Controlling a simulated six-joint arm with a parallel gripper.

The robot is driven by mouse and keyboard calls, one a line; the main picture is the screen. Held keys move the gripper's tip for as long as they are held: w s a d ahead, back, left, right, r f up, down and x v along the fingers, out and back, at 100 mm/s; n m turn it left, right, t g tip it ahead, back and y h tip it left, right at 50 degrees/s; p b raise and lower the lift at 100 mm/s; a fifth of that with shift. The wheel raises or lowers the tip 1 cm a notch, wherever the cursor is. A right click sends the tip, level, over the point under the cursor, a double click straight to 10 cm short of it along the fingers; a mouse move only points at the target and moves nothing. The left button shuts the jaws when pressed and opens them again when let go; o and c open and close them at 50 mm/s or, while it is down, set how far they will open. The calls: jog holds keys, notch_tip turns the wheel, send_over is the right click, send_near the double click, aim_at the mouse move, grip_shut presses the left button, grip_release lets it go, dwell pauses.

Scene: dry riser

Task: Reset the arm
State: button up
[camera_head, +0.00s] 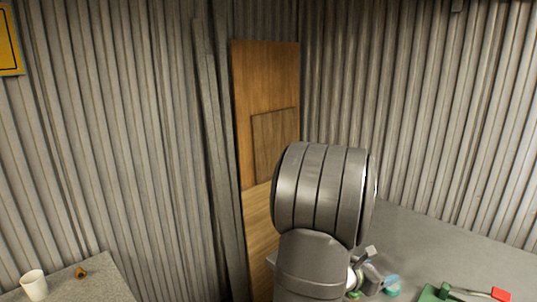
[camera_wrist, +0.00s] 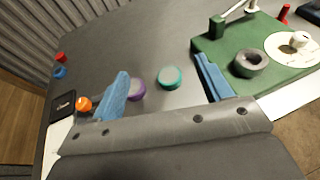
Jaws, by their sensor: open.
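My gripper (camera_wrist: 162,68) shows in the wrist view with its two blue fingers spread wide apart. It is open, with nothing held between the fingers. Beyond and between them on the grey table lie a teal round piece (camera_wrist: 170,77) and a purple round piece (camera_wrist: 136,91), the purple one close beside the left finger. The right finger overlaps the near-left edge of a green board (camera_wrist: 222,57) in the picture; I cannot tell whether they touch. In the head view, my arm rises in the middle and hides most of the gripper.
The green board carries a dark ring (camera_wrist: 250,63) and a white knob (camera_wrist: 299,39). An orange ball (camera_wrist: 84,104), a red piece (camera_wrist: 61,57) and a blue piece (camera_wrist: 59,72) are at left. A white cup (camera_head: 34,285) stands on another counter. Corrugated walls enclose the place.

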jog(key=s+d+f+m+g+h, duration=0.1)
jog(key=s+d+m+g, duration=0.15)
jog(key=s, duration=0.45)
jog(key=s+d+m+g+h, duration=0.1)
jog(key=s+d+g, duration=0.15)
jog(key=s, duration=0.45)
jog(key=w+a+f, duration=0.1)
jog(key=w, duration=0.1)
jog(key=w+a+f, duration=0.1)
jog(key=w+f, duration=0.3)
jog(key=w, duration=0.1)
jog(key=shift+w+a, duration=0.1)
jog(key=shift+a, duration=0.3)
jog(key=shift+w+a+f, duration=0.3)
jog(key=shift+w+f, duration=0.2)
jog(key=shift+w, duration=0.25)
